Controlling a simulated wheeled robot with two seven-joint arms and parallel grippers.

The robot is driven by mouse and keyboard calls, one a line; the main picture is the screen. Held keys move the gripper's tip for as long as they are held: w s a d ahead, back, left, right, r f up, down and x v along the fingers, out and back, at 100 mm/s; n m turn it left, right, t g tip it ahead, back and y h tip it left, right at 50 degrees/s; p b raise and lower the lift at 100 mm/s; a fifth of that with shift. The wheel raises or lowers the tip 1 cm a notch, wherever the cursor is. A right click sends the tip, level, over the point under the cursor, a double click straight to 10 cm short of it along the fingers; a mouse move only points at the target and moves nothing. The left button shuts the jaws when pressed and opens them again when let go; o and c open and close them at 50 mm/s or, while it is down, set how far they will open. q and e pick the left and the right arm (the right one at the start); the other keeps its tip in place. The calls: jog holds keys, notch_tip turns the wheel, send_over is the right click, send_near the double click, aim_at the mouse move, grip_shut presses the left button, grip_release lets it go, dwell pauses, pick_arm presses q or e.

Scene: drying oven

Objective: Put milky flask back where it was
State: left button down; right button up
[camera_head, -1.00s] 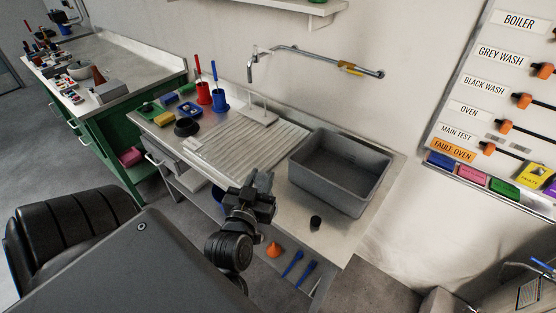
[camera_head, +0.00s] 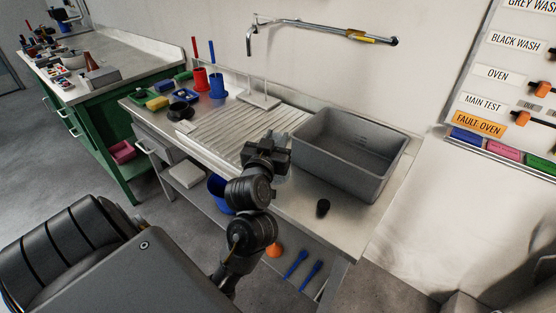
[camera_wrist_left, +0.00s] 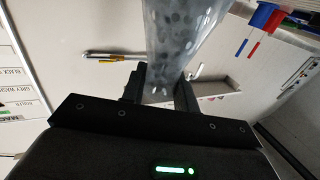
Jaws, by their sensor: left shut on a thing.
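My left gripper (camera_head: 268,152) is over the counter, at the front edge of the ridged drainboard and left of the grey basin. In the left wrist view my left gripper (camera_wrist_left: 160,92) is shut on a cloudy, see-through grey flask (camera_wrist_left: 182,38) with dark spots. The flask runs up out of the top of that view, so its far end is cut off. In the head view the gripper mostly hides it, and I cannot tell whether it touches the counter. My right gripper is not in view.
A white stand (camera_head: 258,99), red cup (camera_head: 201,79) and blue cup (camera_head: 217,86) are behind. The ridged drainboard (camera_head: 225,132) looks mostly bare. A tap (camera_head: 320,29) projects from the wall.

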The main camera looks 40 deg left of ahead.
pick_arm(q)
jog(key=shift+w+a+f, duration=0.2)
jog(key=shift+w+f, duration=0.15)
jog(key=shift+f, duration=0.15)
jog(key=shift+w, duration=0.1)
jog(key=f, duration=0.1)
jog(key=f+b, duration=0.1)
jog(key=f, duration=0.1)
jog(key=shift+w+a+f, duration=0.1)
jog(key=shift+w+a, duration=0.05)
jog(key=shift+w, duration=0.2)
jog(key=shift+f, duration=0.4)
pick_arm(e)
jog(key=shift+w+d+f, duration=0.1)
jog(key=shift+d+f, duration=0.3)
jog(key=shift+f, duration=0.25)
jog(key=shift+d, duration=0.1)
pick_arm(q)
jog(key=shift+f, duration=0.1)
jog(key=c, duration=1.1)
grip_release()
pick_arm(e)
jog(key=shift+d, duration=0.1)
pick_arm(q)
jog(key=shift+o, duration=0.2)
